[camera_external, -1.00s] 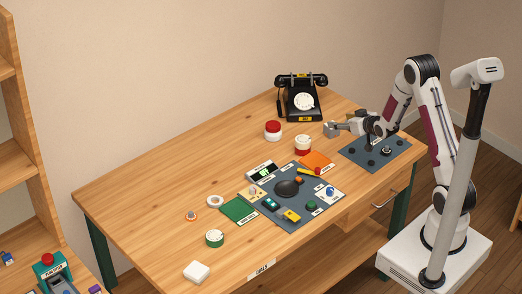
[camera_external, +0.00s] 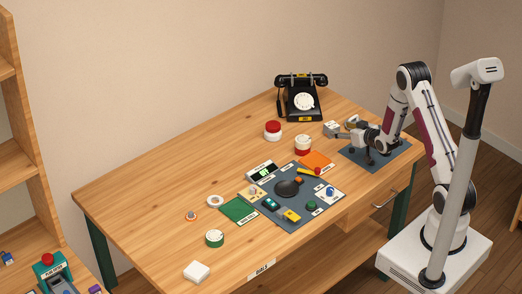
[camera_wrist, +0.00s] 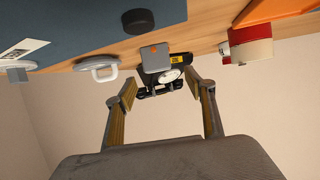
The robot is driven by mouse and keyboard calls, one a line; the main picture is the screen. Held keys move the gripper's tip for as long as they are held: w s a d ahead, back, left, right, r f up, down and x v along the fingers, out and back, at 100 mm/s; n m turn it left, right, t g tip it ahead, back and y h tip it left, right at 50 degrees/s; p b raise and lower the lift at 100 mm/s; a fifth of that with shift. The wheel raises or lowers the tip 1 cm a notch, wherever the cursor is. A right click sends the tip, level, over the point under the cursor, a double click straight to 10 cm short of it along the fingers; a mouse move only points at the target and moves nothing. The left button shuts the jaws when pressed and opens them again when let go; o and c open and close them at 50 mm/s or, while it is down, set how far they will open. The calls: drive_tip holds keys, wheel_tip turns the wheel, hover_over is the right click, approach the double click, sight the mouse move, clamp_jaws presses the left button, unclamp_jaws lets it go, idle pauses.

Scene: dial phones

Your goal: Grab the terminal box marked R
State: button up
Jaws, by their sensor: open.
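A small grey box (camera_external: 331,128) stands at the back right of the table, just left of my gripper (camera_external: 343,134). In the wrist view, a grey box (camera_wrist: 155,57) with a small orange mark shows beyond the fingertips and above them in the picture. I cannot read a letter R on it. My gripper (camera_wrist: 162,92) is open, its two fingers apart and nothing held between them. It is low over the table, beside the blue-grey mat.
A black dial phone (camera_external: 303,97) stands behind. A red and white container (camera_external: 302,144) and an orange sheet (camera_external: 317,160) are to the left. A white ring-shaped item (camera_wrist: 98,71) is near the box. The blue-grey mat (camera_external: 352,156) bears black discs.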

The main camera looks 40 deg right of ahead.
sight(331, 127)
drive_tip(key=shift+x, duration=1.1)
drive_tip(key=shift+w+f, duration=0.1)
drive_tip(key=shift+w, duration=0.05)
drive_tip(key=shift+x, duration=2.45)
drive_tip(key=shift+d, duration=0.15)
drive_tip(key=c, duration=1.2)
